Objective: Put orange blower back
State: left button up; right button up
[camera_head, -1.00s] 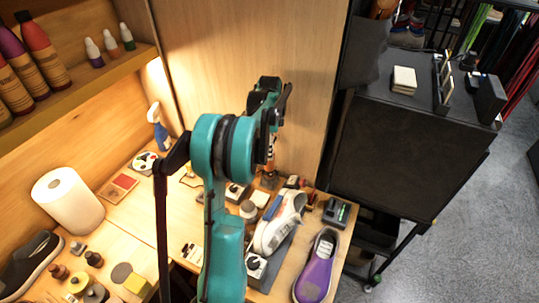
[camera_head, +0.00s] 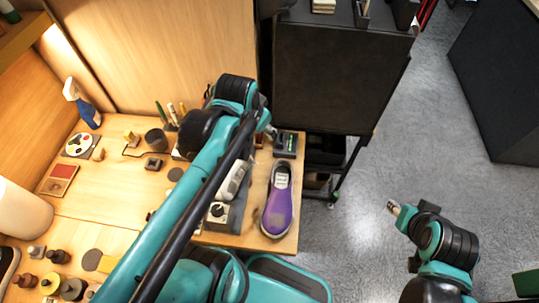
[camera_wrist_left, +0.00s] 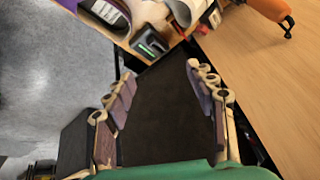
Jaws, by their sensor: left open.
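An orange tool with a dark tip (camera_wrist_left: 272,9), which looks like the blower, shows partly at the top right of the left wrist view, lying beyond my fingers on or over the wooden surface. It is cut off by the frame edge and I cannot make it out in the head view, where my arm covers that area. My left gripper (camera_wrist_left: 160,73) is open and empty, with its fingers spread over a dark panel, apart from the orange tool. My right gripper (camera_head: 394,206) is at the lower right of the head view, over the floor; its jaws are too small to read.
A purple shoe (camera_head: 277,205) stands near the right edge of the wooden bench (camera_head: 110,195). A dark green-lit box (camera_head: 286,143) is behind it. A black cabinet (camera_head: 325,75) stands at the back right. A spray bottle (camera_head: 82,103) is at the left. The grey floor at right is open.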

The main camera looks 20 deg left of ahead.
pick_arm(q)
jog(key=s+d+f+n+t, duration=0.2)
jog(key=s+d+f, duration=0.1)
jog(key=s+d, duration=0.2)
jog(key=shift+s+d+h, duration=0.4)
jog(key=shift+f, duration=0.15)
jog(key=shift+f+b, duration=0.4)
